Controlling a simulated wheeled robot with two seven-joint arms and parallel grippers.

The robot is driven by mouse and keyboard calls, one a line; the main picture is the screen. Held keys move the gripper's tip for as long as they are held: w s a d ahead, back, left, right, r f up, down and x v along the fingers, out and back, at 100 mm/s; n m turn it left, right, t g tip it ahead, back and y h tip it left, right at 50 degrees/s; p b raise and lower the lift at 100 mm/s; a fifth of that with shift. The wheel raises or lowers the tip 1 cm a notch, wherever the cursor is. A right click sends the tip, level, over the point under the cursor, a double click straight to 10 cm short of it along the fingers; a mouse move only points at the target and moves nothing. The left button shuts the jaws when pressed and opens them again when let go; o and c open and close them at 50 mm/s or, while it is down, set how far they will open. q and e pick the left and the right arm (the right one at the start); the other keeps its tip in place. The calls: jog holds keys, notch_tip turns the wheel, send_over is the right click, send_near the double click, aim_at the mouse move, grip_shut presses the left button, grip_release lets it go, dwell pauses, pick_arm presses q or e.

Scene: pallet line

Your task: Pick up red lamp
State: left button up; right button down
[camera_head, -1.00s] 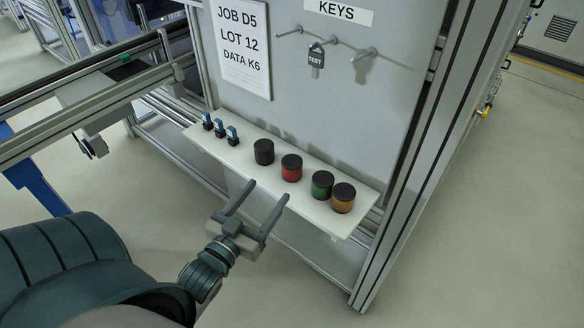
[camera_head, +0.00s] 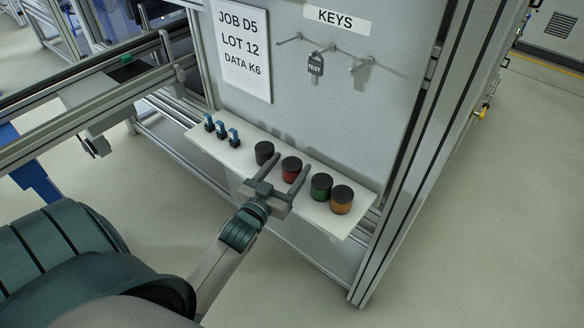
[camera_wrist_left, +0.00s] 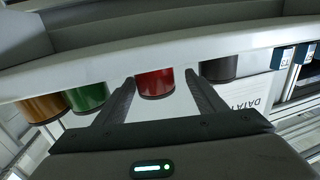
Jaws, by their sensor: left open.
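The red lamp (camera_head: 291,170) is a short cylinder with a black cap, standing upright on a white shelf (camera_head: 240,160). It also shows in the left wrist view (camera_wrist_left: 155,82). My left gripper (camera_head: 290,168) is open, with its fingers pointing at the red lamp from the front. In the left wrist view the fingertips (camera_wrist_left: 160,75) lie to either side of the lamp. I cannot tell whether they touch it. My right gripper is not in view.
A black lamp (camera_head: 264,152) stands left of the red one. A green lamp (camera_head: 321,187) and an orange lamp (camera_head: 341,200) stand to its right. Small blue-topped parts (camera_head: 221,131) sit at the shelf's left end. A panel with a hanging key (camera_head: 315,64) rises behind.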

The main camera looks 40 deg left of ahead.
aim_at(297, 160)
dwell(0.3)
pick_arm(q)
jog(key=shift+w+p, duration=0.3)
jog(key=shift+w, duration=0.2)
jog(key=w, duration=0.1)
jog(key=w+p, duration=0.1)
jog(key=w, duration=0.1)
jog(key=shift+d+f, duration=0.1)
jog(key=shift+f, duration=0.1)
jog(key=shift+w+f, duration=0.1)
jog(key=shift+w, duration=0.55)
jog(key=shift+c, duration=0.3)
jog(key=c, duration=1.2)
jog(key=shift+s, duration=0.15)
